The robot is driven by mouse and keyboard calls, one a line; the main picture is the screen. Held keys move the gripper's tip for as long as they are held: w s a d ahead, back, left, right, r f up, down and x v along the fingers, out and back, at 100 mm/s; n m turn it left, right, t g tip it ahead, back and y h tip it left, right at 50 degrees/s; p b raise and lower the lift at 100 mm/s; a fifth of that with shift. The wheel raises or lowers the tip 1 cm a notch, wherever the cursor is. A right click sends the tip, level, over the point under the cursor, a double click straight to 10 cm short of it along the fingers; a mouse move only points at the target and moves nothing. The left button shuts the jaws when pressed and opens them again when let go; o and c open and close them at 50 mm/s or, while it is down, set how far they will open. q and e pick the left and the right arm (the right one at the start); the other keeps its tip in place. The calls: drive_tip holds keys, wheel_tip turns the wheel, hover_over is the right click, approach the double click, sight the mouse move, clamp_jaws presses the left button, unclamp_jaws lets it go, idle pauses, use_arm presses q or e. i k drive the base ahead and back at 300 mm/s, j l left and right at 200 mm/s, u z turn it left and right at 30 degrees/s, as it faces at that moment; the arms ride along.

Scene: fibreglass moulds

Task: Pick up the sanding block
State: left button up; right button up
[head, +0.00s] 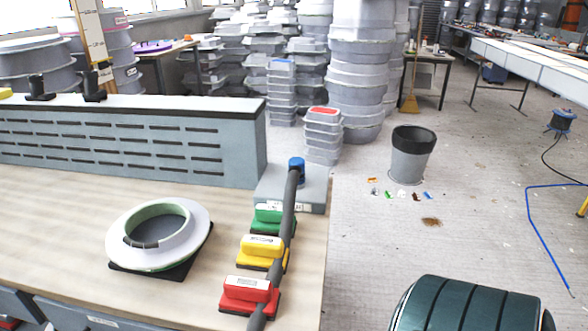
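Three sanding blocks with dark bases stand in a row near the right edge of the wooden workbench (60,215). The green block (268,220) is farthest, the yellow block (261,250) is in the middle and the red block (249,291) is nearest. Each has a pale label on top. A grey hose (284,235) runs along their right side and hides part of them. Neither of my grippers is in view.
A white ring mould (195,223) lies on a dark pad left of the blocks. A grey slotted panel (120,142) closes the bench's back. A grey bin (409,160) stands on the floor. A green ribbed cylinder (465,308) is at the bottom right.

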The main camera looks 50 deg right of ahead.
sight(256, 252)
drive_tip(key=k+l, duration=0.1)
drive_tip(key=l, duration=0.35)
drive_tip(key=k+l, duration=0.15)
drive_tip(key=l, duration=0.3)
drive_tip(key=k+l, duration=0.1)
drive_tip(key=l, duration=0.3)
